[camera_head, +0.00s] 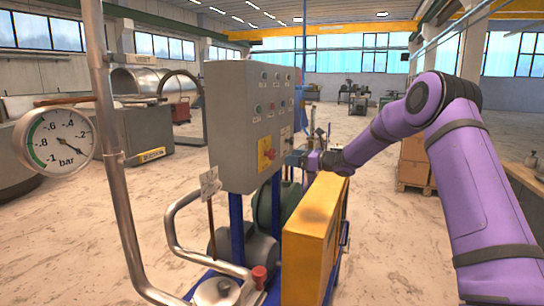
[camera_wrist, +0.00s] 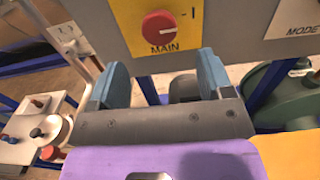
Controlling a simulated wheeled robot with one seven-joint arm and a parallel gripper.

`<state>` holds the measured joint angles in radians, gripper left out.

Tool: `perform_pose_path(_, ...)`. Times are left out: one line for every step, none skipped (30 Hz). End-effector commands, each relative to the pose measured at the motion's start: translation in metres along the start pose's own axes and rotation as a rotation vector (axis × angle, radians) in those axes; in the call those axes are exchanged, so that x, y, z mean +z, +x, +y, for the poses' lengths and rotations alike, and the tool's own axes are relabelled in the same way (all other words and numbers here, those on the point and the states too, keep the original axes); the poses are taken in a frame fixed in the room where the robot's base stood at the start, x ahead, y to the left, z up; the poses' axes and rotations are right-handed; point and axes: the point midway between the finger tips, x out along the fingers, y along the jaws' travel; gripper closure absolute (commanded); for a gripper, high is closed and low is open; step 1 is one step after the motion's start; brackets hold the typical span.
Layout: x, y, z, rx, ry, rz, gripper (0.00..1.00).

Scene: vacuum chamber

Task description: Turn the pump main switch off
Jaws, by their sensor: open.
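The pump main switch is a red round knob (camera_wrist: 159,27) on a yellow plate marked MAIN. A small mark, which looks like an "I", is printed to its right, and a pale line shows on the knob's face. In the head view the knob (camera_head: 270,154) sits low on the front of the grey control box (camera_head: 240,105). My gripper (camera_wrist: 161,78) is open and empty. Its two blue-grey fingers point toward the box, apart from the knob, which appears above and between their tips. In the head view my gripper (camera_head: 299,159) is just right of the box.
A yellow cabinet (camera_head: 308,240) stands below my forearm. A bent metal pipe (camera_head: 178,235) and a tall pipe with a pressure gauge (camera_head: 59,140) stand at left. A green round housing (camera_wrist: 290,97) lies below the box. Open floor (camera_head: 385,220) extends to the right.

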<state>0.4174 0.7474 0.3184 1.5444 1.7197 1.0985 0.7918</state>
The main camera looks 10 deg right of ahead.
Motion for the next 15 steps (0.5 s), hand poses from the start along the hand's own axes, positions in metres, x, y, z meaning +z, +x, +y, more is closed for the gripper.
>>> perform_pose_path(-0.001,0.010,0.001,0.002,0.000,0.000,0.27)
perform_pose_path(-0.001,0.016,0.001,0.003,0.000,0.000,0.27)
perform_pose_path(-0.001,0.023,0.001,0.004,-0.001,0.000,0.27)
perform_pose_path(0.000,0.028,0.001,0.003,-0.002,0.000,0.27)
perform_pose_path(0.000,0.034,0.001,0.003,-0.002,0.000,0.27)
perform_pose_path(0.000,0.041,0.001,0.003,-0.002,0.000,0.27)
perform_pose_path(0.000,0.046,0.001,0.003,-0.002,0.000,0.27)
perform_pose_path(-0.001,0.051,0.001,0.003,-0.001,0.000,0.27)
perform_pose_path(-0.001,0.057,0.001,0.003,-0.001,0.000,0.27)
perform_pose_path(0.000,0.061,0.001,0.002,-0.002,0.001,0.27)
perform_pose_path(0.000,0.065,0.001,0.002,-0.002,0.001,0.27)
perform_pose_path(0.000,0.070,0.001,0.002,-0.002,0.001,0.27)
perform_pose_path(0.000,0.073,0.001,0.003,-0.002,0.001,0.27)
perform_pose_path(0.000,0.076,0.001,0.002,-0.002,0.001,0.27)
perform_pose_path(0.000,0.079,0.001,0.002,-0.002,0.001,0.27)
